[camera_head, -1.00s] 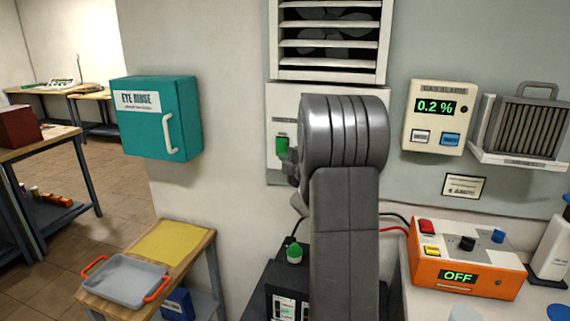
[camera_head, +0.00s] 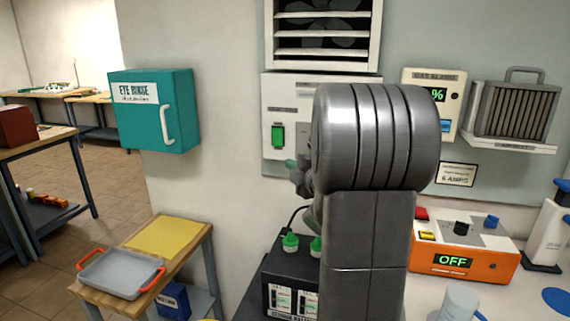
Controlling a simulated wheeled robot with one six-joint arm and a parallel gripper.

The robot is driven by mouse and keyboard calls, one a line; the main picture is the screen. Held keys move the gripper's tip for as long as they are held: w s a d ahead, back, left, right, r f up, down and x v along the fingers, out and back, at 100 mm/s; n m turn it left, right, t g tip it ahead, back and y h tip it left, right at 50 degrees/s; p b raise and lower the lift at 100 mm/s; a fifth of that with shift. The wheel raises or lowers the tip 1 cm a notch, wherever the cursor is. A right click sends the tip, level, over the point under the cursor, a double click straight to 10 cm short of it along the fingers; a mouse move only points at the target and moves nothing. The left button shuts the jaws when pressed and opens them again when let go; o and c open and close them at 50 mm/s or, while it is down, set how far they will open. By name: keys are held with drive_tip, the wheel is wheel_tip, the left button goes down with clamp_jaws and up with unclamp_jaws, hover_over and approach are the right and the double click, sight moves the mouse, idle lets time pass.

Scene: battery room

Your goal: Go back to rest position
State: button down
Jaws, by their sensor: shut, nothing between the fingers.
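My gripper (camera_head: 292,164) shows only in part at the left edge of my thick grey arm, which fills the middle of the view and hides the rest of it. Its small tip is shut and empty.
The gas alarm (camera_head: 449,124) is partly hidden by my arm. An orange charger reading OFF (camera_head: 468,264) stands at right on a white counter. The eye rinse box (camera_head: 180,120) juts from the wall. A grey tray (camera_head: 122,274) and yellow mat (camera_head: 162,236) lie on a wooden table.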

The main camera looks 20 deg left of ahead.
drive_tip(key=shift+s+d+f, duration=0.1)
drive_tip(key=shift+s+d, duration=0.15)
drive_tip(key=shift+d, duration=0.05)
drive_tip(key=shift+w+a, duration=0.1)
